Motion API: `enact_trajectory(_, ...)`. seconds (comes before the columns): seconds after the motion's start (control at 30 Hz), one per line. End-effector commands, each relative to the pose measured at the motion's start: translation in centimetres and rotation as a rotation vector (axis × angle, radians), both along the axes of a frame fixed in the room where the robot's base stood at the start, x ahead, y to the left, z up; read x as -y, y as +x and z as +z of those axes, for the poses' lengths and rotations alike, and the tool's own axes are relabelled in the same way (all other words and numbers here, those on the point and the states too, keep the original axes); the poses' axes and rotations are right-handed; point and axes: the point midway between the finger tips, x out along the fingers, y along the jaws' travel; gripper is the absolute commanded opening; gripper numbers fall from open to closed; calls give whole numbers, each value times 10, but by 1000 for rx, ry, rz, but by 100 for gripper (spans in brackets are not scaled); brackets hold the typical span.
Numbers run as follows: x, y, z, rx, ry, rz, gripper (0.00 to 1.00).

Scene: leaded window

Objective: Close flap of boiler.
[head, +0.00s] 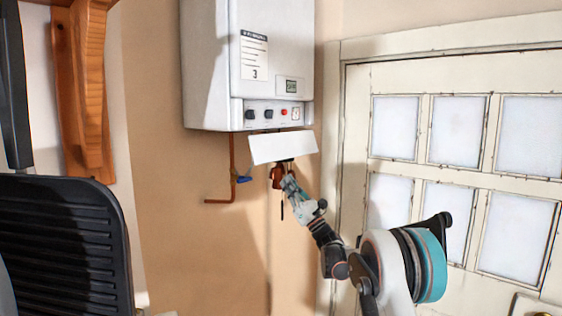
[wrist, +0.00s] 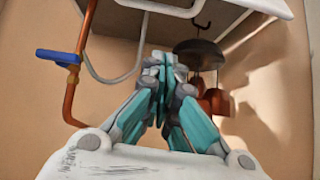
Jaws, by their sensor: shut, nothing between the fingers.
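The white boiler (head: 248,60) hangs on the wall in the head view, with its control panel (head: 275,113) of knobs exposed. Its flap (head: 284,147) is a plain white plate hanging open below the panel, tilted outward. My gripper (head: 289,184) is just below the flap; whether it touches the flap cannot be told. In the wrist view my gripper (wrist: 162,65) is shut and empty, pointing up toward the boiler's underside. White edges show along the top there, but which one is the flap is unclear.
A copper pipe with a blue valve handle (wrist: 57,57) runs left of my gripper. A dark dome with reddish-brown parts (wrist: 205,100) hangs close on the right. A white paned door (head: 455,160) stands right, a black ribbed chair back (head: 65,245) at left.

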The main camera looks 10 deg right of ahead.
Motion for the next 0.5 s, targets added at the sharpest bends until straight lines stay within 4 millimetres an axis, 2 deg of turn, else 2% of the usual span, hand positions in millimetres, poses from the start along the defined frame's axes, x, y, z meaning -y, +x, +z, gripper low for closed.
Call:
enact_trajectory(0.1, 0, 0, -5, 33, -22, -8, 0)
enact_trajectory(0.23, -4, 5, -1, 41, -27, -10, 0)
enact_trajectory(0.5, -24, 31, 32, 38, -26, -10, 0)
